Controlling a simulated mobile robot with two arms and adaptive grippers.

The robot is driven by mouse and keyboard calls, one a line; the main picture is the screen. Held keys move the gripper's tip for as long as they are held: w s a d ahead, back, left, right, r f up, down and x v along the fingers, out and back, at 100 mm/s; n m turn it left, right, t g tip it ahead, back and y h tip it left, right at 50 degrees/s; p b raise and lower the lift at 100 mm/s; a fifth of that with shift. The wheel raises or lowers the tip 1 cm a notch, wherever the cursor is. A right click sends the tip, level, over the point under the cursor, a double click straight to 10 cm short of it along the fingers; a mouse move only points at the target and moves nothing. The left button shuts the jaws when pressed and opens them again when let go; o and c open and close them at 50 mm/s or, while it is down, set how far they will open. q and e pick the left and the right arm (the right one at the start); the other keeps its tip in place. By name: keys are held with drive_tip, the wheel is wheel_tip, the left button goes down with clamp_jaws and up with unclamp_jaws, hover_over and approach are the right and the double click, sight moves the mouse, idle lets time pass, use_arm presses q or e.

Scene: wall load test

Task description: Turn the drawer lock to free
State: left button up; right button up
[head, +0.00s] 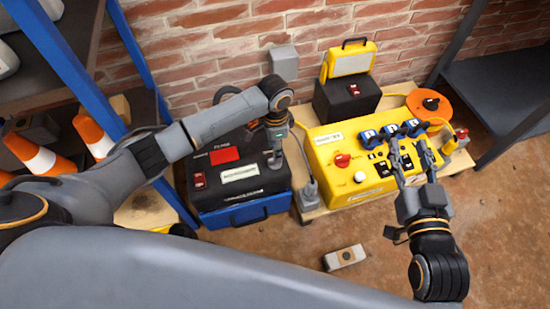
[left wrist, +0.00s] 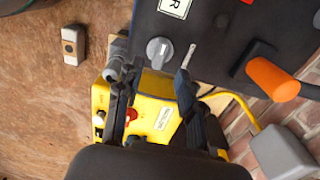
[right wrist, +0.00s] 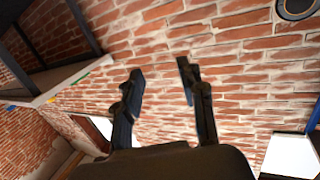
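The black box (head: 235,160) with a blue drawer front (head: 247,213) stands against the wall in the head view. In the left wrist view a grey knob (left wrist: 160,52) sits on its dark panel (left wrist: 225,25), with a thin pale mark beside it. I take this knob for the drawer lock. My left gripper (head: 275,148) is over the box's right side. In its wrist view (left wrist: 158,82) the fingers are apart, the knob just beyond their tips; contact cannot be told. My right gripper (head: 411,155) is open and empty above the yellow box (head: 335,165).
The yellow box carries a red knob (head: 342,160), blue switches and a white button. An orange handle (left wrist: 272,78) is right of the grey knob in the left wrist view. A small beige box (head: 344,257) lies on the floor. Blue shelving (head: 150,100) stands left.

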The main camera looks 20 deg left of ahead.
use_arm(q)
wheel_tip(320, 180, down, 5)
drive_tip(key=shift+f+b, duration=0.1)
drive_tip(key=shift+b, duration=0.9)
drive_tip(key=shift+f, duration=0.3)
use_arm(e)
wheel_tip(320, 180, up, 10)
drive_tip(key=s+a+t+y, duration=0.1)
drive_tip(key=s+t+y, duration=0.1)
drive_tip(key=t, duration=0.4)
drive_tip(key=shift+r+t, duration=0.2)
drive_tip(key=shift+t, duration=0.1)
use_arm(q)
drive_tip(key=shift+c, duration=0.2)
use_arm(e)
drive_tip(key=shift+w, duration=0.1)
use_arm(q)
clamp_jaws()
